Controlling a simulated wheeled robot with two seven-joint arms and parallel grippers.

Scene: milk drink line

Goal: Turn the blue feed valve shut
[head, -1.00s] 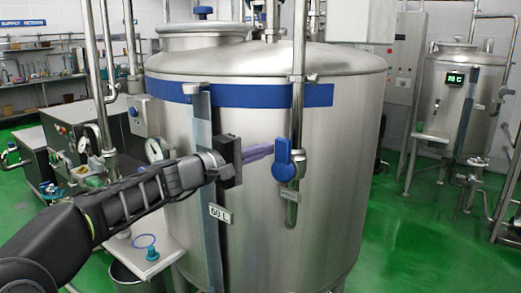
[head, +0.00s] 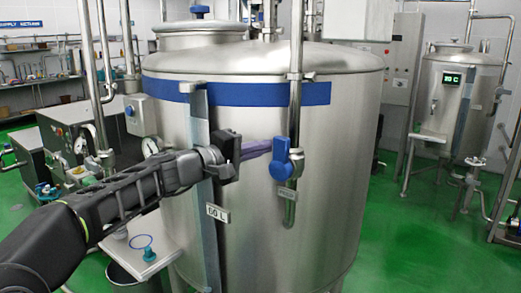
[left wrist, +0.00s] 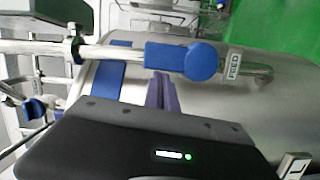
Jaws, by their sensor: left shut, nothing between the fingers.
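The blue feed valve (head: 284,161) sits on the vertical steel pipe in front of the large tank. Its round hub is at the bottom and its lever points up along the pipe. In the left wrist view the valve (left wrist: 187,60) shows beside a FEED label (left wrist: 233,67), its lever lined up with the pipe. My left gripper (head: 267,147) is shut and empty, with its purple fingers pointing at the lever's left side. The fingertips (left wrist: 160,77) are very close to the lever; I cannot tell whether they touch. My right gripper is out of view.
The large steel tank (head: 330,150) fills the middle behind the valve. A flat vertical gauge strip with a 60 L tag (head: 217,213) stands beside my left wrist. A small side table (head: 165,250) is below my left arm.

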